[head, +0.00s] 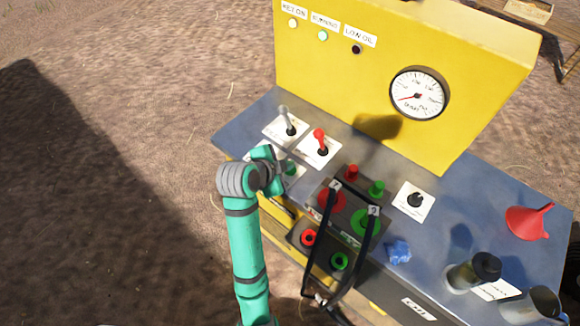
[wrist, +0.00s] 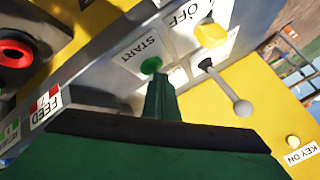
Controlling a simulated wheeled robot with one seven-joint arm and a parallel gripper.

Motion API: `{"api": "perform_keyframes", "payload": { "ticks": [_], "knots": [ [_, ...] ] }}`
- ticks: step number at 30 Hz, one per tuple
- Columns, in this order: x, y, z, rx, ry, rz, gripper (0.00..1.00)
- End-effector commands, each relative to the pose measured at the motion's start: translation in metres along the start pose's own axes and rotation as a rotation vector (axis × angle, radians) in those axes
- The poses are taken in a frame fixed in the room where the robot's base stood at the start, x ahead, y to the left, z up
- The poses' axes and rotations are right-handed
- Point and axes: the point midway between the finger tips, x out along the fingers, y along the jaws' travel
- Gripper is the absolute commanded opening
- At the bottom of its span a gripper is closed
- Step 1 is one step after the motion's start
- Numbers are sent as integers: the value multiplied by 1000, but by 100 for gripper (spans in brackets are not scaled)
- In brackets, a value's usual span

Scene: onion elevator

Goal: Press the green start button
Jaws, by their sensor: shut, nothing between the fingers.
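The green start button (wrist: 150,65) sits on a white plate labelled START in the wrist view. In the head view the button (head: 291,169) shows just right of my gripper, partly hidden by it. My gripper (wrist: 160,80) is shut and empty. Its fingertips point at the button and overlap its lower edge in the wrist view; I cannot tell whether they touch it. In the head view my gripper (head: 279,165) is over the left part of the grey panel.
A grey-tipped lever (head: 287,120) and a red lever (head: 320,140) stand close behind my gripper. A box with red and green buttons (head: 350,205) and black handles is to the right. Farther right are a blue rag (head: 398,252) and a red funnel (head: 528,221). The yellow panel (head: 350,75) rises behind.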

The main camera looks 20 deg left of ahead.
Motion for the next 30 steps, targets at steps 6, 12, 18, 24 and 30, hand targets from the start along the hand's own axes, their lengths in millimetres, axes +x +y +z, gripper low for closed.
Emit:
{"api": "perform_keyframes", "payload": {
  "ticks": [6, 12, 18, 24, 30],
  "knots": [
    [-7, -6, -5, 2, 0, -1, 0],
    [-12, -9, -9, 1, 0, 0, 0],
    [-13, -9, -9, 0, 0, 0, 0],
    [-16, -12, -12, 2, 0, -2, 0],
    [-28, -21, -21, 3, 0, -2, 0]
  ]
}}
